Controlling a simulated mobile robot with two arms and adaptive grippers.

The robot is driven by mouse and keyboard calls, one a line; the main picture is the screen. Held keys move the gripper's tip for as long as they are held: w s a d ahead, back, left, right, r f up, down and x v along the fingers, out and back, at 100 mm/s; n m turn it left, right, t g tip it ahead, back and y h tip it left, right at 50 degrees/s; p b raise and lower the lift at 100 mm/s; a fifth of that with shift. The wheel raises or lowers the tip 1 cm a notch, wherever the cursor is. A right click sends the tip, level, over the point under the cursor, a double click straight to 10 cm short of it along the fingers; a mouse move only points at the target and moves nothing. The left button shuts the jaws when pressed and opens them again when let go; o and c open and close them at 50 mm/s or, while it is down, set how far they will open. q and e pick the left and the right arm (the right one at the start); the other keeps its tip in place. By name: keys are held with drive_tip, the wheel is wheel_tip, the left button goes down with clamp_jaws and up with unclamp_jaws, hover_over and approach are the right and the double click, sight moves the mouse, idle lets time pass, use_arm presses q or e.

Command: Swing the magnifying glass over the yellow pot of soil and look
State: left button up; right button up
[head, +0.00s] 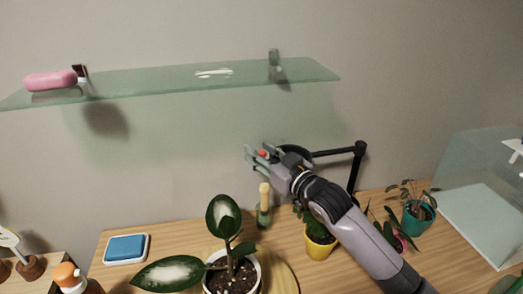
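The magnifying glass has a black jointed arm (338,152) on a dark upright post, reaching left behind my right gripper. Its dark round head is mostly hidden by the gripper. My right gripper (259,154) is at the end of this arm, fingers pointing left, with a small red part (263,153) between or just behind the fingers. I cannot tell whether they grip it. The yellow pot (321,248) stands on the table below, partly covered by my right forearm, with green leaves at its top; its soil is hardly visible. My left gripper is not in view.
A white pot with a large-leaved plant (223,215) stands front centre. A wooden-topped bottle (264,205) is behind it. A blue pad (126,248) lies left. A teal pot (417,217) and a glass tank stand right. A glass shelf (150,83) hangs above.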

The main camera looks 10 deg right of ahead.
drive_tip(key=shift+c, duration=0.4)
clamp_jaws()
idle(0.5)
